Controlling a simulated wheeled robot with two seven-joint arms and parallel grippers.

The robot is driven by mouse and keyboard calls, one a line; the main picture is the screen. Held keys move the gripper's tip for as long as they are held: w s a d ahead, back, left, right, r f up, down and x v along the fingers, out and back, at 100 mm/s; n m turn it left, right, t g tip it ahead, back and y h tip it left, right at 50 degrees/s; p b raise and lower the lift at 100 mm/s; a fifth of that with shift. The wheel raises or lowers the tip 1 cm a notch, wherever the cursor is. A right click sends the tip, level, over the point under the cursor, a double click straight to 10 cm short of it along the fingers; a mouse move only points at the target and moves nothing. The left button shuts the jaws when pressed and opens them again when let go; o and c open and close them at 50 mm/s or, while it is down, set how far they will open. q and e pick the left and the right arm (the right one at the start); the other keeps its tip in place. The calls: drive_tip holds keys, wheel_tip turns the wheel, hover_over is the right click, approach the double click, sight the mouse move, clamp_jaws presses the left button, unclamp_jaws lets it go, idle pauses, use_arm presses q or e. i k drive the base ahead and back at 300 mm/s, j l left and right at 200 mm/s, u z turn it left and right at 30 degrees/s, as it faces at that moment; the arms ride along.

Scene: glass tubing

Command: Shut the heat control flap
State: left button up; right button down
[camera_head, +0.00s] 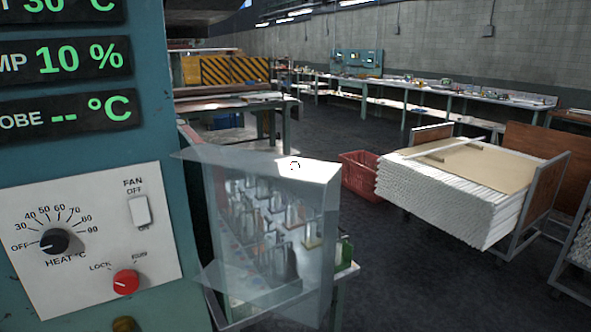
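The heat control flap (275,240) is a clear, see-through cover, swung open to the right of the teal cabinet's face. Bottles show through it. The white control panel (90,235) is uncovered. It bears a black heat knob (55,241) pointing near OFF, a white fan switch (140,210) and a red lock knob (126,282). How the flap joins the cabinet is hard to make out. Neither of my grippers is in view.
Green readouts (75,60) sit above the panel. Behind the flap is a stand (345,285) with several bottles. A red basket (361,172) and a cart of white tubing (450,205) stand to the right. Dark floor (420,285) lies open between.

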sight(328, 229)
drive_tip(key=i+l+u, duration=0.15)
drive_tip(key=u, duration=1.3)
drive_tip(key=l+u, duration=0.35)
drive_tip(key=l, duration=0.2)
drive_tip(key=l+u, duration=0.35)
drive_tip(key=l, duration=0.25)
drive_tip(key=l+u, duration=0.35)
drive_tip(key=l, duration=0.2)
drive_tip(key=k+l, duration=0.2)
drive_tip(key=l, duration=0.2)
drive_tip(key=k+l, duration=0.2)
drive_tip(key=l, duration=0.15)
drive_tip(key=k+l, duration=0.2)
drive_tip(key=l, duration=0.2)
